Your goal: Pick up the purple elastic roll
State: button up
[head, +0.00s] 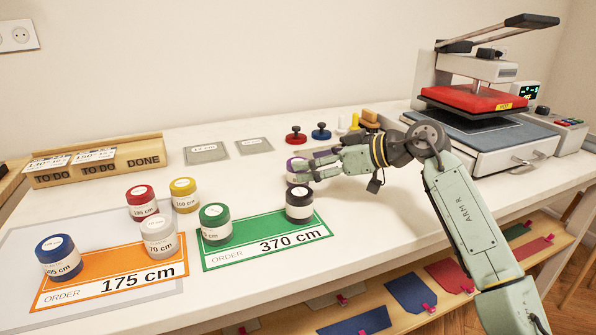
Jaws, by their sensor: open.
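The purple elastic roll (293,164) stands on the white table just behind the black-topped roll (300,208). It is partly hidden by my gripper (301,170). My gripper reaches in from the right, low over the table, with its fingers open and pointing left at the purple roll. The fingertips overlap the roll in this view; I cannot tell whether they touch it. A second purple patch shows behind the fingers, and I cannot tell what it belongs to.
A green roll (215,224) and the black-topped roll stand on the green 370 cm card (250,249). Red, yellow, white and blue rolls stand to the left. Red and blue knobbed pieces (321,132) stand behind my gripper. A heat press (478,105) stands at right.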

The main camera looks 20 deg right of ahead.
aim_at(291, 180)
jog(key=x, duration=0.4)
jog(key=shift+a+p, duration=0.15)
jog(key=shift+p, duration=0.25)
jog(key=shift+c, duration=0.2)
jog(key=c, duration=1.2)
jog(key=shift+o, duration=0.2)
jog(key=shift+r, duration=0.1)
